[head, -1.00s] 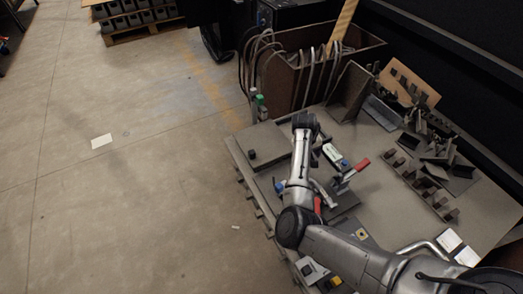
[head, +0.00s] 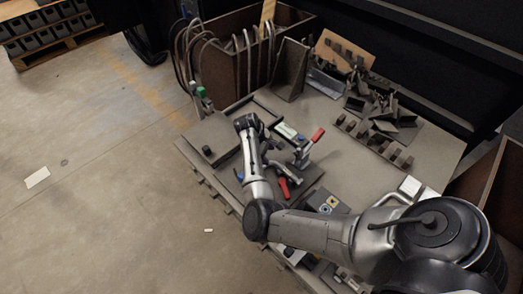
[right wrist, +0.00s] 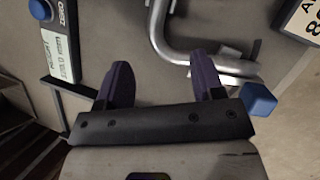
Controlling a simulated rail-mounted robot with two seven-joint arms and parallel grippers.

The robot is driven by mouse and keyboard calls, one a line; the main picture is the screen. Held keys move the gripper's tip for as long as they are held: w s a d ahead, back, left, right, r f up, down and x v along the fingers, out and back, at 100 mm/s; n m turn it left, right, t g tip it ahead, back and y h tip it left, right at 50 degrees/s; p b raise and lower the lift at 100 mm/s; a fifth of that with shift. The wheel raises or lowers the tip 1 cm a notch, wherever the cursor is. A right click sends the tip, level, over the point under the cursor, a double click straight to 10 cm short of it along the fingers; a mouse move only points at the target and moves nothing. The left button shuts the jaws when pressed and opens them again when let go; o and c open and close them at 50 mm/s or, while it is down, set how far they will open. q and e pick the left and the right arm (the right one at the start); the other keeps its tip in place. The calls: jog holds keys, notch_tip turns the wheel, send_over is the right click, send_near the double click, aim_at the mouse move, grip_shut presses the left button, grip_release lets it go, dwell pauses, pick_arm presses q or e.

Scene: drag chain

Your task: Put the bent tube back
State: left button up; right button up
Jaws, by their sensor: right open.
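A silver bent tube (right wrist: 185,48) shows in the right wrist view, just beyond my right fingertips, with one leg running up and the other to the right. My right gripper (right wrist: 160,80) is open with two dark purple fingers and nothing between them. In the head view my right forearm reaches over the left part of the table, and the gripper (head: 250,130) is mostly hidden at its end. My left gripper is not in view.
A toggle clamp with a red handle (head: 317,135) stands beside my right forearm. A labelled box with a blue button (right wrist: 58,45) and a blue block (right wrist: 258,100) lie near the fingers. Metal brackets (head: 395,120) and a brown bin (head: 225,65) are at the back.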

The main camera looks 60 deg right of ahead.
aim_at(274, 164)
jog(key=b+x, duration=0.3)
jog(key=x, duration=0.2)
jog(key=shift+f, duration=0.45)
jog(key=shift+s+d+f+b, duration=0.15)
jog(key=shift+s+f+b, duration=0.1)
jog(key=shift+f+b, duration=0.15)
jog(key=shift+w, duration=0.1)
jog(key=shift+c, duration=0.3)
jog(key=c, duration=0.7)
grip_shut()
jog(key=shift+r, duration=0.1)
